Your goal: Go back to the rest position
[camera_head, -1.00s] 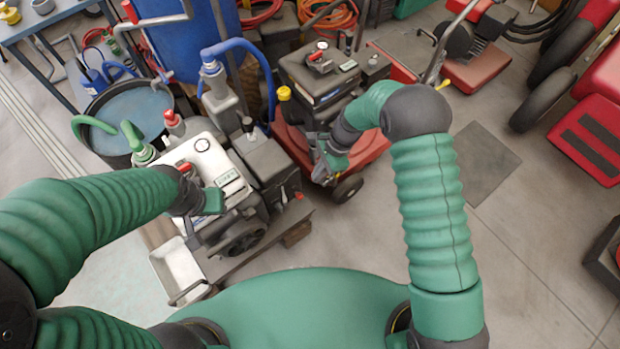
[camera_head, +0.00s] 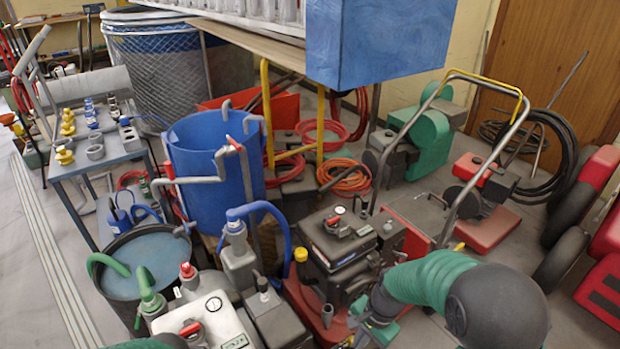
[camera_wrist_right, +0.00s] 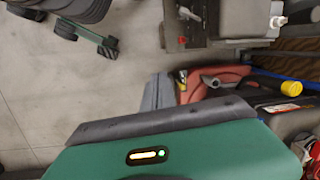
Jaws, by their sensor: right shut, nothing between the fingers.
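My right gripper (camera_head: 372,322) shows low in the head view, at the end of the green ribbed arm. It is shut and empty, beside the front right of a black machine (camera_head: 340,245) on a red base. Whether it touches the machine cannot be told. In the right wrist view a green housing with a dark edge (camera_wrist_right: 170,145) fills the bottom, and the fingertips cannot be made out. Only a sliver of my left arm (camera_head: 150,343) shows at the bottom edge of the head view; its gripper is out of frame.
A pale machine with a dial (camera_head: 214,304) stands at bottom left by a dark water tub (camera_head: 146,262). A blue barrel (camera_head: 205,165) and a blue box (camera_head: 380,45) are behind. A red wheeled machine (camera_head: 485,222) stands at right. Some floor is bare at far left.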

